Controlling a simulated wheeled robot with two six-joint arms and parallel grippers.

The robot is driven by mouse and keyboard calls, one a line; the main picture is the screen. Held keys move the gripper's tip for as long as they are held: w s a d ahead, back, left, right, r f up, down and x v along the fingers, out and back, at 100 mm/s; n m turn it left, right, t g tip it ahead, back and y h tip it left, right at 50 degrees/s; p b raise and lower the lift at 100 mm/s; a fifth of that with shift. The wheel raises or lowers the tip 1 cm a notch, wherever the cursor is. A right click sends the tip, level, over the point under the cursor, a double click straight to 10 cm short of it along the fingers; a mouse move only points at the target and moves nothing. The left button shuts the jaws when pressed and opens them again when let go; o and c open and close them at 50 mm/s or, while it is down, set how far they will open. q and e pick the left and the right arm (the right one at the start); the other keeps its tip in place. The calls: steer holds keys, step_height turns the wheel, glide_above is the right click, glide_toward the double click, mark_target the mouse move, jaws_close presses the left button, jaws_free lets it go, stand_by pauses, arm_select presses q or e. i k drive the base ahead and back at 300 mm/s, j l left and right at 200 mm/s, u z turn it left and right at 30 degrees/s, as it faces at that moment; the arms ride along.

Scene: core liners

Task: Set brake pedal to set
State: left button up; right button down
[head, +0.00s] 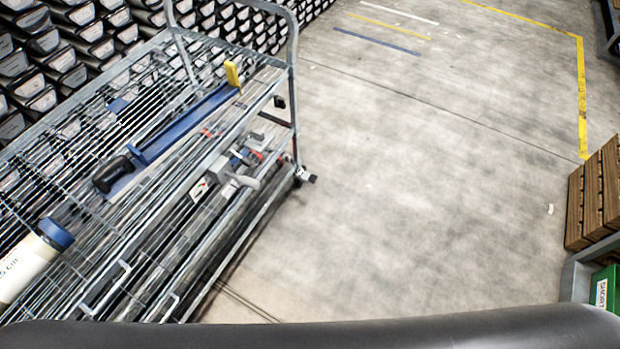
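The wire-shelf cart (290,75) stands at the left, with a grey tubular frame. At the foot of its near right corner post is a small caster assembly (305,176) with light and dark parts. A brake pedal may be part of it, but it is too small to tell apart or to read its position. Neither of my grippers is in view.
A long blue tool (185,125) with a black handle and yellow end lies on the cart's top rack. A blue-capped cylinder (38,258) is at lower left. Wooden slatted stacks (600,195) and a green box (606,289) stand right. The middle floor is clear.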

mark_target(311, 178)
steer(key=l+u, duration=0.2)
steer(key=u, duration=0.25)
steer(key=i+l+u, duration=0.1)
steer(key=l+u, duration=0.15)
steer(key=u, duration=0.2)
steer(key=l+u, duration=0.25)
steer(key=u, duration=0.25)
steer(key=k+l+u, duration=0.1)
steer(key=l, duration=0.35)
steer(key=k+l+u, duration=0.1)
steer(key=l, duration=0.3)
steer(key=k+l+u, duration=0.1)
steer(key=l, duration=0.35)
steer(key=k+l+u, duration=0.1)
steer(key=l, duration=0.3)
steer(key=k, duration=0.1)
